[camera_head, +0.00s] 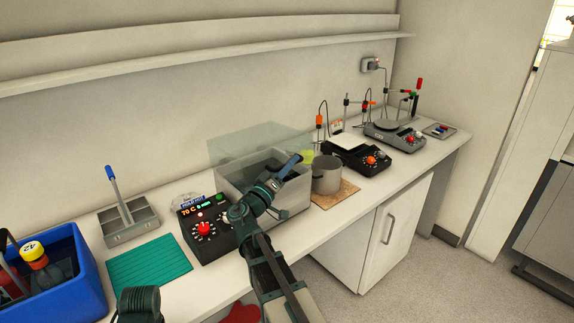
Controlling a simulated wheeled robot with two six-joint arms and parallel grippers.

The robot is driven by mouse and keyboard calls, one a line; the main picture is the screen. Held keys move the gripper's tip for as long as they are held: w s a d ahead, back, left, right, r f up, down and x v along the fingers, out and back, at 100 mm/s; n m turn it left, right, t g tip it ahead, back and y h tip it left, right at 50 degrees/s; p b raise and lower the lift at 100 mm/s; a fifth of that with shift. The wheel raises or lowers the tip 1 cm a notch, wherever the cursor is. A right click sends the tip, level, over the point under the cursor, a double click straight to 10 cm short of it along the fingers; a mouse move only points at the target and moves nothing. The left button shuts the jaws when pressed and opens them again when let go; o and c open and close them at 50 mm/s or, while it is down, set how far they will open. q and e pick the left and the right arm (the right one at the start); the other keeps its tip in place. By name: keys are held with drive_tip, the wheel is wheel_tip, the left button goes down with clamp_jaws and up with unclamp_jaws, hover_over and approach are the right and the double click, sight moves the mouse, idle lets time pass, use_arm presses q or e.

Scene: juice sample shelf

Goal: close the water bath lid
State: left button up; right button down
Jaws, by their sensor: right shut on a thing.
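The water bath (292,217) is a light grey box standing on the bench at the middle. Its clear lid (240,143) is open, raised and tilted over the back of the bath. My right gripper (277,183) is over the bath, shut on a blue bar (290,165) that looks like the lid's handle. The jaws and the arm hide part of this contact. The bath's control box (207,232), with a red knob and a lit "70 C" display, stands to its left. My left gripper is not in view; a dark part of my left arm shows at the bottom.
A steel pot (326,176) on a wooden board stands close to the bath's right. Hotplates (372,158) with stands are farther right. A green mat (150,266), a grey caddy (128,225) and a blue crate (82,262) are left. A shelf (200,58) runs above.

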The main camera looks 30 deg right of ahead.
use_arm(q)
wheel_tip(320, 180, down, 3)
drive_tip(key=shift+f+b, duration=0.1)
drive_tip(key=shift+b, duration=1)
use_arm(e)
drive_tip(key=f, duration=0.1)
drive_tip(key=s+f, duration=0.1)
drive_tip(key=f, duration=0.1)
drive_tip(key=shift+f, duration=0.1)
drive_tip(key=c, duration=1.1)
unclamp_jaws()
drive_tip(key=shift+c, duration=0.2)
drive_tip(key=shift+a, duration=0.1)
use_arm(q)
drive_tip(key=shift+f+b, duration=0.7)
use_arm(e)
drive_tip(key=r+v, duration=0.3)
drive_tip(key=v, duration=1.3)
drive_tip(key=shift+s+a, duration=0.35)
drive_tip(key=shift+a, duration=0.15)
